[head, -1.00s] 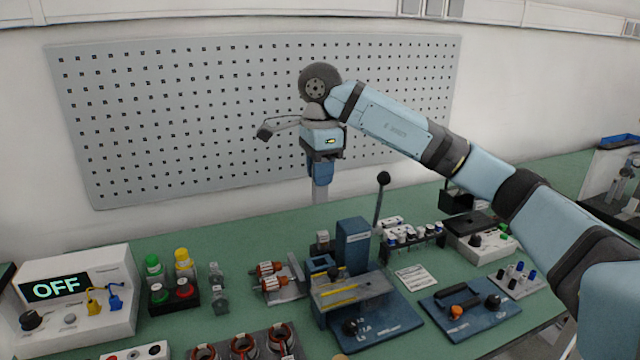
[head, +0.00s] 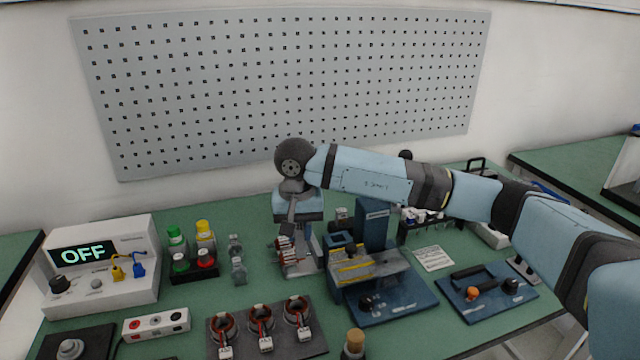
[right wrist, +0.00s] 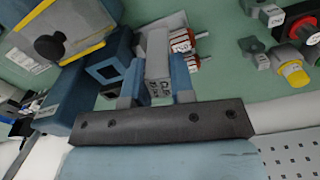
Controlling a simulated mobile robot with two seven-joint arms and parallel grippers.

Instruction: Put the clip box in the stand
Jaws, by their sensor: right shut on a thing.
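My right gripper (head: 301,207) hangs above the bench, left of the blue column, with its fingertips hidden in the head view. A blue square holder with an open top (head: 340,241), which appears to be the stand, stands beside the press. In the right wrist view this holder (right wrist: 104,72) lies just left of the clip box, apart from it, and its opening looks empty. My left gripper is not in view.
Red-wound rotors on a grey rack (head: 297,262) are close to the gripper's left. The tall blue column (head: 374,228) is close on its right. A small grey block (head: 342,215) is behind the holder. Stator coils (head: 261,322) lie in front.

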